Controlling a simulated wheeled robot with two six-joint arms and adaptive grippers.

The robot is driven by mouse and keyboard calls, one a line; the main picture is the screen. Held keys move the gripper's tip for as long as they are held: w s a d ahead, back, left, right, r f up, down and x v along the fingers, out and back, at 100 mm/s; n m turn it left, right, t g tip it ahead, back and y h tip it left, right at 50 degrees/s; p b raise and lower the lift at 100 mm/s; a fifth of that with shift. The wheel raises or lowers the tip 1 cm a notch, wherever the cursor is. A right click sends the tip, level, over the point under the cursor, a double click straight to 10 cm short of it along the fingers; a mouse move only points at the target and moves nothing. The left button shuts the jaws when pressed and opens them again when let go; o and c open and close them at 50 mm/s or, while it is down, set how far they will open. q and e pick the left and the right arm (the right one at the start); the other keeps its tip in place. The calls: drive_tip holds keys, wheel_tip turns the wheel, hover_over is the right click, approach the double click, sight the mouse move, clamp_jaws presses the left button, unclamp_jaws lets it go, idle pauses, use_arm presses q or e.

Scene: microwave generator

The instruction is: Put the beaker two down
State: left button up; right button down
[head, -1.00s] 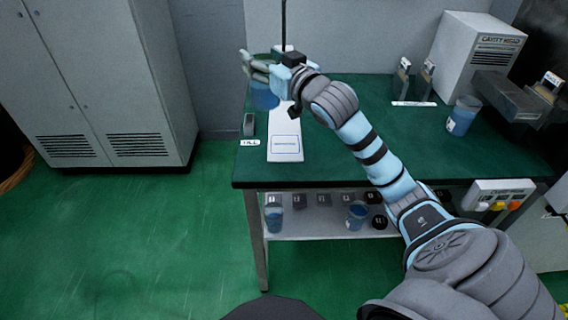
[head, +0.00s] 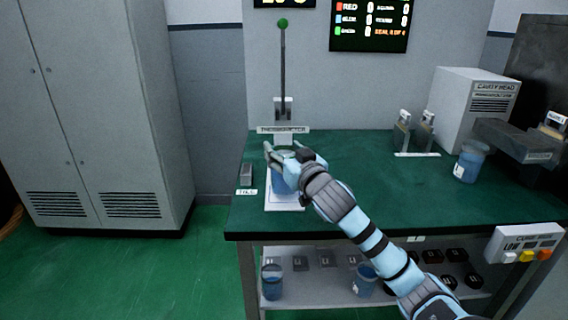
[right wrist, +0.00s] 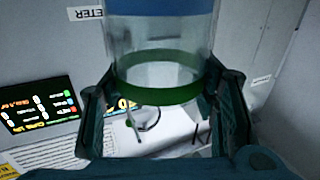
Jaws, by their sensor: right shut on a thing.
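My right gripper (head: 284,150) is shut on a beaker (head: 284,178) with blue contents. In the head view the beaker is over the white plate (head: 284,204) of the thermometer stand, and I cannot tell if it touches. In the right wrist view the clear beaker (right wrist: 160,45) with a green band is between both fingers (right wrist: 165,110). Its number does not show. Another blue beaker (head: 471,160) stands at the right on the green table. Two more, a lower-left beaker (head: 272,282) and a lower-middle beaker (head: 364,280), stand on the shelf below. My left gripper is not in view.
The thermometer rod (head: 283,70) rises behind the beaker. A small grey block (head: 246,174) is left of the plate. A white cavity head box (head: 474,105) and two small holders (head: 414,132) stand at the back right. The table's middle (head: 400,190) is clear.

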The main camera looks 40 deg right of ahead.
drive_tip(key=shift+f, duration=0.75)
drive_tip(key=shift+r, duration=0.1)
drive_tip(key=c, duration=0.6)
unclamp_jaws()
use_arm(q)
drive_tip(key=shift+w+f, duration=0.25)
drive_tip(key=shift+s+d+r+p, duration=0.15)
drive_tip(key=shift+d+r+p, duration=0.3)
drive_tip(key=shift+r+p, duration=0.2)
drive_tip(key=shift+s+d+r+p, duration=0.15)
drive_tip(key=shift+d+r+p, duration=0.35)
drive_tip(key=shift+p, duration=0.1)
use_arm(e)
drive_tip(key=shift+v, duration=5.95)
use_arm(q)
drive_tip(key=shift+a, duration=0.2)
use_arm(e)
drive_tip(key=shift+a, duration=0.1)
